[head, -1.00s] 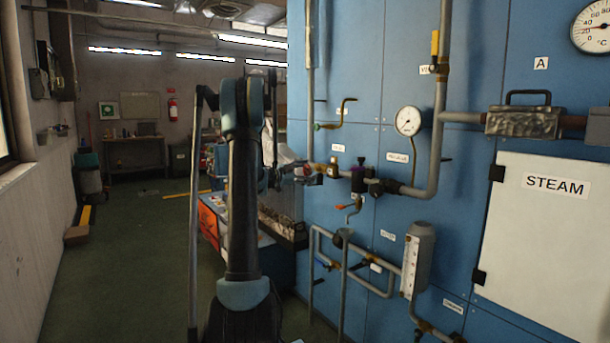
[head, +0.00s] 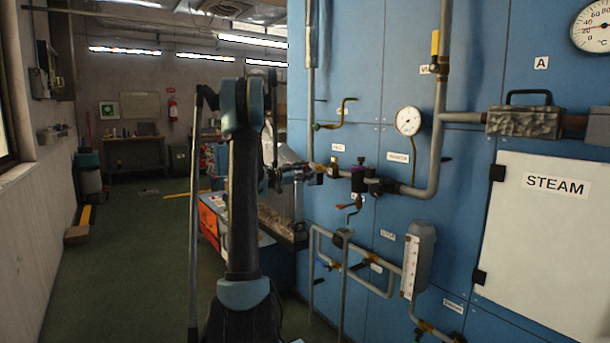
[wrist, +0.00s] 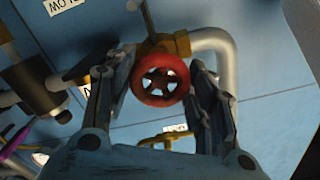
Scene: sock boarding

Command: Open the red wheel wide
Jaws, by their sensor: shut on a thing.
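The red wheel (wrist: 160,87) is a small round handwheel with spokes, in the middle of the wrist view, on a brass valve (wrist: 167,45) joined to a bent grey pipe. My gripper (wrist: 163,76) has one finger on each side of the wheel, shut on its rim. The exact contact at the fingertips is hard to make out. In the head view my gripper (head: 308,172) is at the left part of the blue panel, at pipe height. The red wheel cannot be made out there, being small and partly behind my gripper.
The blue panel (head: 400,60) carries grey pipes (head: 442,150), a round gauge (head: 409,120) and a flow tube (head: 418,260) right of my gripper. A dark pipe fitting (wrist: 38,85) is close to the left finger in the wrist view. Open floor (head: 130,270) lies left.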

